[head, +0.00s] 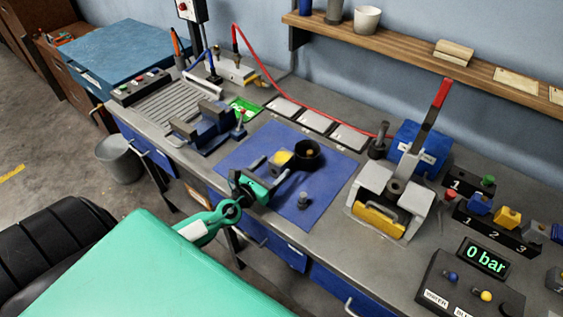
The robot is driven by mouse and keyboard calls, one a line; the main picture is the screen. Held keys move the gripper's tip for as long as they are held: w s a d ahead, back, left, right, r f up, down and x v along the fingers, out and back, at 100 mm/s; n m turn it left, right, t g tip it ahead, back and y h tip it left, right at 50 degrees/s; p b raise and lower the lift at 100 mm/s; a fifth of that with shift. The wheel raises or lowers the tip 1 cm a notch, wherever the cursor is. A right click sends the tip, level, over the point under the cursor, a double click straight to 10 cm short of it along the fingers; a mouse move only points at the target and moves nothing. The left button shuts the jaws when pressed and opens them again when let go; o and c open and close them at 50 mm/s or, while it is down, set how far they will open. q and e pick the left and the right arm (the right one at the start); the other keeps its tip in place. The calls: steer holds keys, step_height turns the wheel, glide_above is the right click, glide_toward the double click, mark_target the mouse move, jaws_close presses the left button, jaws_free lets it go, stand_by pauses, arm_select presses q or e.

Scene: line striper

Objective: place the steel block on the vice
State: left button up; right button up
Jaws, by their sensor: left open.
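The vice (204,128), blue with grey jaws, stands on the grey bench left of the blue mat (335,170). My left gripper (270,170) is open over the front left part of the mat, to the right of and nearer than the vice. Nothing shows held between its fingers. A small dark grey metal piece (303,201) stands on the mat to the right of the gripper; I cannot tell whether it is the steel block. No other clear steel block shows on the mat. My right gripper is out of view.
A yellow piece (280,158) and a black round cup (307,156) are just beyond my gripper. A press with a red-tipped lever (430,130) stands right of the mat. A red hose (290,100) crosses the back. The mat's right part is clear.

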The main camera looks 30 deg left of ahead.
mark_target(281, 157)
arm_select(q)
steer(key=shift+w+r, duration=0.1)
steer(key=shift+w, duration=0.35)
steer(key=shift+w+p, duration=0.85)
steer(key=shift+w, duration=1.4)
steer(key=shift+c, duration=1.1)
steer(key=shift+a, duration=0.1)
jaws_close()
steer(key=shift+r, duration=0.15)
